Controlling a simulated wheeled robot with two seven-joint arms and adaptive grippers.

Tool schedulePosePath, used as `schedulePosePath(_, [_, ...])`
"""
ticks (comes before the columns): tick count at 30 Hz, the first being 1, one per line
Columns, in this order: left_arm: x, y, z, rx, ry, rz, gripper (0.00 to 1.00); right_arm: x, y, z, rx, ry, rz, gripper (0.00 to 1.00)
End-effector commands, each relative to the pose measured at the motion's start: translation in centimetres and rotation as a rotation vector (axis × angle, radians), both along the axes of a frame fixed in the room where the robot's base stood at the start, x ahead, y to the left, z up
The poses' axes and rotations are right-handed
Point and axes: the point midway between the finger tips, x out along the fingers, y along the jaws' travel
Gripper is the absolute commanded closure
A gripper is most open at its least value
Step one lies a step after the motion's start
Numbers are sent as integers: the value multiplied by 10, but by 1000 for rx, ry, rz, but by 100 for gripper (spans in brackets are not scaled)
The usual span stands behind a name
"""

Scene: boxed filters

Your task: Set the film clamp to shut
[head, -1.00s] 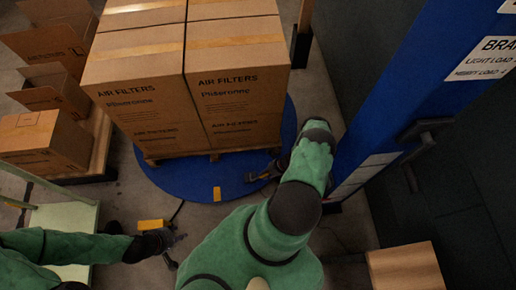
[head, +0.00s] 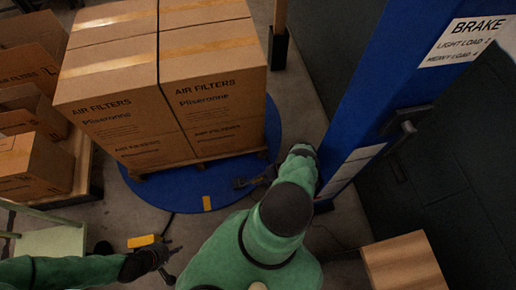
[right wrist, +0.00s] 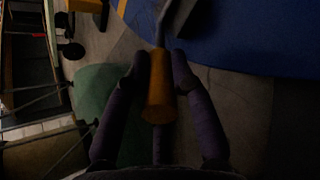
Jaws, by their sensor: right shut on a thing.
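My right gripper (right wrist: 160,62) is shut on an orange handle (right wrist: 158,98) in the right wrist view, one finger on each side of it. A grey metal shaft (right wrist: 163,25) runs from the handle toward the blue turntable. I take this for the film clamp's lever; its clamping end is out of sight. In the head view my right gripper (head: 250,183) is small and dark, low beside the pallet, and the handle cannot be made out. My left gripper (head: 168,260) is open and empty at the lower left, above the floor.
Stacked air filter boxes (head: 165,85) stand on a pallet on the blue turntable (head: 150,190). A blue post (head: 370,100) with a brake sign (head: 462,40) rises at right. A yellow block (head: 142,241) lies on the floor. A carton (head: 402,264) sits lower right; more boxes (head: 30,165) stand left.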

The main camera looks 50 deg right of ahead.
Motion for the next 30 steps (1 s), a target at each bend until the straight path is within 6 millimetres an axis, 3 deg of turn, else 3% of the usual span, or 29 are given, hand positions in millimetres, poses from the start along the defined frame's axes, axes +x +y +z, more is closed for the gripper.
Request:
schedulePosePath(16, [0,0,0,0,0,0,60,-2,2,-3,8,-3,1,100])
schedulePosePath(17, [0,0,0,0,0,0,60,-2,2,-3,8,-3,1,70])
schedulePosePath(19, [0,0,0,0,0,0,60,-2,2,-3,8,-2,0,51])
schedulePosePath(30, [0,0,0,0,0,0,60,0,1,-2,7,-5,0,51])
